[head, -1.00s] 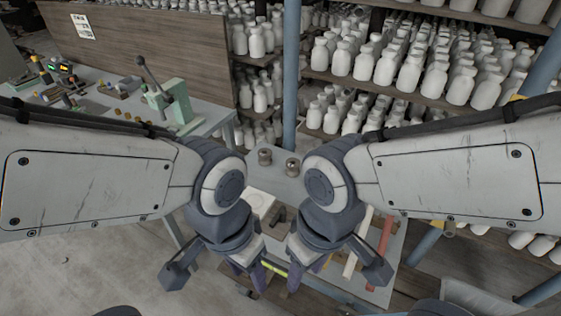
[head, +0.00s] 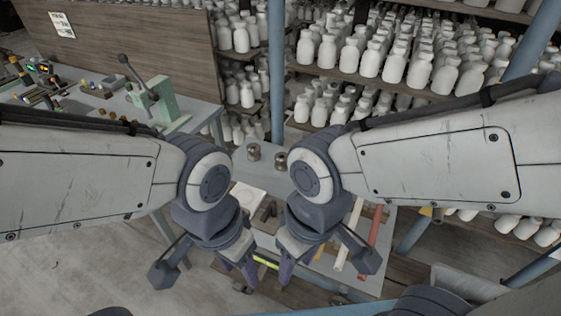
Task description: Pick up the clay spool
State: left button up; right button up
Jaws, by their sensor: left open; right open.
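Two small dark spool-like pieces stand upright on the far part of the grey table, a left one (head: 253,152) and a right one (head: 280,161). I cannot tell which of them, if either, is the clay spool. My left gripper (head: 238,271) is open, pointing down near the table's front edge. My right gripper (head: 296,270) is open just to its right, also pointing down. Both are nearer to me than the two pieces and apart from them. My arms and grippers hide much of the table's middle.
A white square slab (head: 247,196) lies on the table between my wrists. Cream and red bars (head: 376,236) lie on its right. A second bench with a green press (head: 163,104) stands at left. Shelves of white bottles (head: 400,58) stand behind, with a blue post (head: 278,60).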

aim_at(280, 157)
jog(key=u, duration=0.55)
jog(key=k, duration=0.65)
jog(key=u, duration=1)
jog(key=i, duration=1.45)
jog(key=z, duration=1.05)
jog(key=i, duration=0.7)
jog(key=z, duration=0.65)
